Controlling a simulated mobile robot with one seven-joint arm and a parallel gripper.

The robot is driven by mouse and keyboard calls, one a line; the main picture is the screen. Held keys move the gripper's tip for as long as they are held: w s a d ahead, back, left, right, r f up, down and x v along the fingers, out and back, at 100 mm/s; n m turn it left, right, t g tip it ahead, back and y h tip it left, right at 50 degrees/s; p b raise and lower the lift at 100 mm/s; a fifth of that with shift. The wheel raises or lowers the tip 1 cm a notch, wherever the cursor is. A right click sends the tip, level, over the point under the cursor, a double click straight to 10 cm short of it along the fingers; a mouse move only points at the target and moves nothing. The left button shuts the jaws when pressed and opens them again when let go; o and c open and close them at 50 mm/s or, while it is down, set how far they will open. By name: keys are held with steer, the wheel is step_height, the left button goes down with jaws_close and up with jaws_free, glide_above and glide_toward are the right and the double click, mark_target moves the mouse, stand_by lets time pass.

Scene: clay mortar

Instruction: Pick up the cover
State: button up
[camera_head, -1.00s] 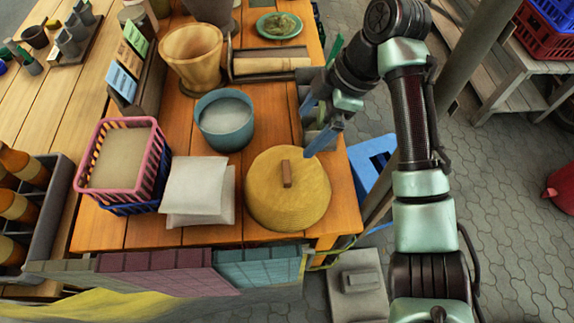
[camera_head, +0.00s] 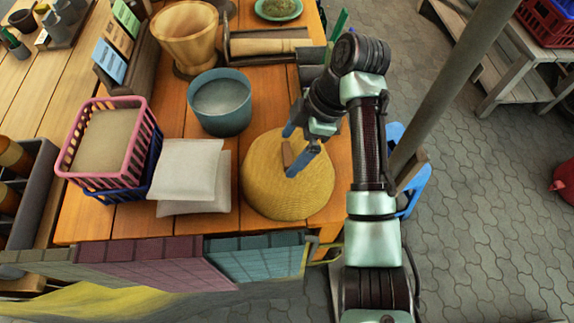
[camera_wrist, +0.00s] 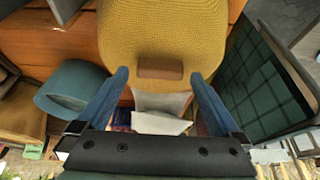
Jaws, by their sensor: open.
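The cover (camera_head: 270,190) is a round, domed yellow woven lid with a brown block handle (camera_head: 286,153) on top. It sits near the front right corner of the wooden table. My gripper (camera_head: 297,152) is open above the cover, its blue fingers around or just above the handle in the head view. In the wrist view the cover (camera_wrist: 165,35) fills the upper middle, and its handle (camera_wrist: 160,68) lies between the open fingertips (camera_wrist: 161,76) with room on both sides. I cannot tell whether the fingers are level with the handle.
White cushion-like bags (camera_head: 190,170) lie left of the cover. A blue-grey pot (camera_head: 221,118) stands behind them. A pink basket (camera_head: 142,137) stands at the left, and a wooden mortar-like vessel (camera_head: 188,30) farther back. A grey post (camera_head: 445,85) rises right of my arm.

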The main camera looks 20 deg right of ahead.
steer(key=shift+a+f, duration=0.2)
steer(key=shift+f, duration=0.35)
jaws_close()
